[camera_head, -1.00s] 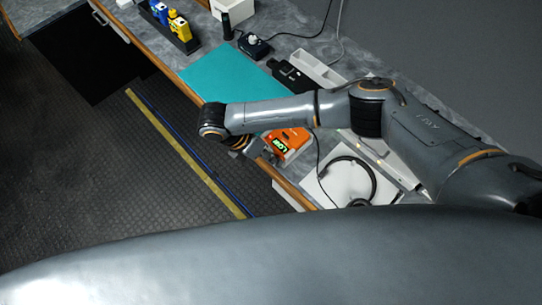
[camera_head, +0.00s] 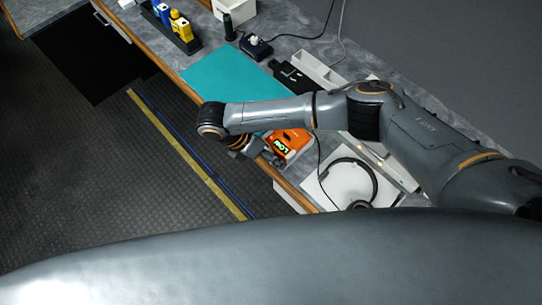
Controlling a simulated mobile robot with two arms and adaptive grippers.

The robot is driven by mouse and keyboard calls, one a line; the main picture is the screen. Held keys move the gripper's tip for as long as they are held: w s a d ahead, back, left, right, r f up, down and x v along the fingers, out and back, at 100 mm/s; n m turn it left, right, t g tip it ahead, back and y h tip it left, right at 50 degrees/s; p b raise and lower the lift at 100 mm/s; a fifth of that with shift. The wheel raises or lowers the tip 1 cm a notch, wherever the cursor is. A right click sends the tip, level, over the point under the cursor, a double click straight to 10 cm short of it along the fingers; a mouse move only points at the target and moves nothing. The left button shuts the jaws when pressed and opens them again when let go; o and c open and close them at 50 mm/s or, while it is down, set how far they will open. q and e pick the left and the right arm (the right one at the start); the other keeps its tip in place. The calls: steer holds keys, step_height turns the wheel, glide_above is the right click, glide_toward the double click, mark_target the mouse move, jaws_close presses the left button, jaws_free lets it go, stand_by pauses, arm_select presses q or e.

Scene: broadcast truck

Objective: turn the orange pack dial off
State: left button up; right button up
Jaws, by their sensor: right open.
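The orange pack (camera_head: 293,142) lies on the counter near its front edge, at the right end of the teal mat. A lit display reading "LOW" shows on it, mostly in green letters. I cannot make out its dial; part of the pack is hidden behind my right arm and gripper. My right gripper (camera_head: 272,160) is at the pack's left front side, over the counter edge. It is small in view and open; whether it touches the pack I cannot tell. My left gripper is not in view.
The teal mat (camera_head: 228,82) covers the counter left of the pack. A white panel (camera_head: 328,190) with a black cable loop (camera_head: 372,172) lies to the right. A black rack (camera_head: 185,42) with blue and yellow items stands farther back. The floor in front is clear.

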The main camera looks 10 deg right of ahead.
steer(key=v, duration=1.2)
